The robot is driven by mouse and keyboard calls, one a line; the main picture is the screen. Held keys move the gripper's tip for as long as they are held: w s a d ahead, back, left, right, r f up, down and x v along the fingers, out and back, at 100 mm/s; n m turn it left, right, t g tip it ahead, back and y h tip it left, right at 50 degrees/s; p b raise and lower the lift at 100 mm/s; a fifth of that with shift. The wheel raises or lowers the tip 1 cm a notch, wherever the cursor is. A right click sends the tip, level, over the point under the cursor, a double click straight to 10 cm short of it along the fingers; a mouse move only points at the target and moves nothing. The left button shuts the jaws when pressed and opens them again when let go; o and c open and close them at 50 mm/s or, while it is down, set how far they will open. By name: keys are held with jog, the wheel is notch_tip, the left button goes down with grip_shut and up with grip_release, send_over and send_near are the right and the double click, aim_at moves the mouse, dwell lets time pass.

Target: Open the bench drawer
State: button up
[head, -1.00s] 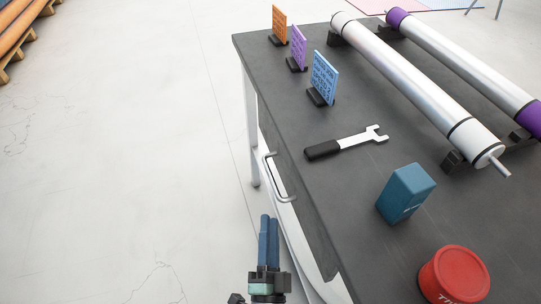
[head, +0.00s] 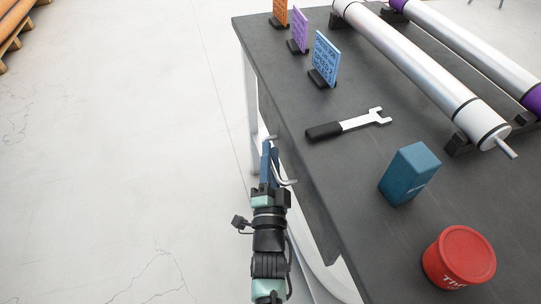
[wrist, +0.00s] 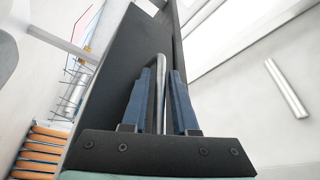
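The bench drawer (head: 312,218) has a dark front below the bench top and looks flush with the bench's left side. Its silver bar handle (head: 289,182) sticks out from the front, with my gripper hiding its middle. My gripper (head: 269,150) is at the handle, its blue fingers pointing away along the bench side. In the wrist view, the handle (wrist: 157,62) runs between the two fingers of my gripper (wrist: 162,75). The fingers are apart, with narrow gaps beside the bar. The drawer front (wrist: 125,55) shows as a dark panel behind the left finger.
The dark bench top (head: 355,185) holds a wrench (head: 350,124), a blue box (head: 409,173), a red tin (head: 459,257), a blue card (head: 325,60) among several upright cards, and a silver roller (head: 425,75). Open pale floor (head: 120,150) lies left of the bench.

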grip_shut()
dwell(1.4)
